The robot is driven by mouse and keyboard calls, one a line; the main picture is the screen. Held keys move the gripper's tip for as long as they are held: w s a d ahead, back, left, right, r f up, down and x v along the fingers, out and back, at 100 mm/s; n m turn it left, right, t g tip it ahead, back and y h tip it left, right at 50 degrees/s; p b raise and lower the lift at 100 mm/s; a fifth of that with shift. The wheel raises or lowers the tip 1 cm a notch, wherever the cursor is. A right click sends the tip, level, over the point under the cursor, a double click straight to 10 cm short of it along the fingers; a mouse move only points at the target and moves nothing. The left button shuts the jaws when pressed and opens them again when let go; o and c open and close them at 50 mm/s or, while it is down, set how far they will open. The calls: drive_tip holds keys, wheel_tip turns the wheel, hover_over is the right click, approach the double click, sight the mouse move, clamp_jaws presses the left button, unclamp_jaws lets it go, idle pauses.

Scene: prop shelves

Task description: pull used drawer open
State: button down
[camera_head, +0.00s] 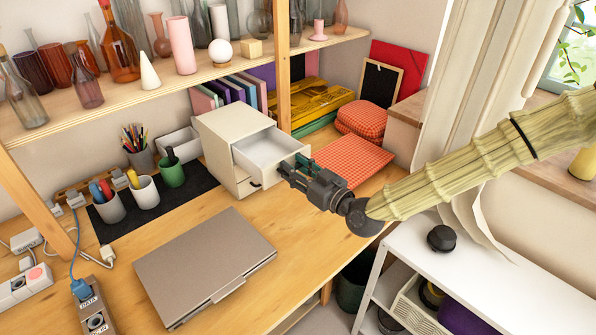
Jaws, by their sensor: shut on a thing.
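A small cream drawer cabinet (222,122) stands on the wooden desk, against the back. Its upper drawer (264,150) is pulled part way out, and its pale inside looks empty. A lower drawer (246,185) below it is shut, with a small dark handle. My gripper (289,171) reaches in from the right and is shut at the front of the upper drawer. The fingers hide the part of the drawer front they hold, so its handle does not show.
A closed laptop (205,262) lies on the desk in front of the cabinet. Pen cups stand on a dark mat (112,222) at left. Red checked cloth (352,160) lies right of the drawer. A shelf (160,82) with glassware and a wooden post (283,65) are above and behind.

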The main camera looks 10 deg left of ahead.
drive_tip(key=shift+w+a+f, duration=0.1)
drive_tip(key=shift+w+a, duration=0.35)
drive_tip(key=c, duration=0.6)
unclamp_jaws()
drive_tip(key=shift+o, duration=0.3)
drive_tip(key=shift+o, duration=0.2)
drive_tip(key=v, duration=1.2)
drive_tip(key=shift+s+a, duration=0.1)
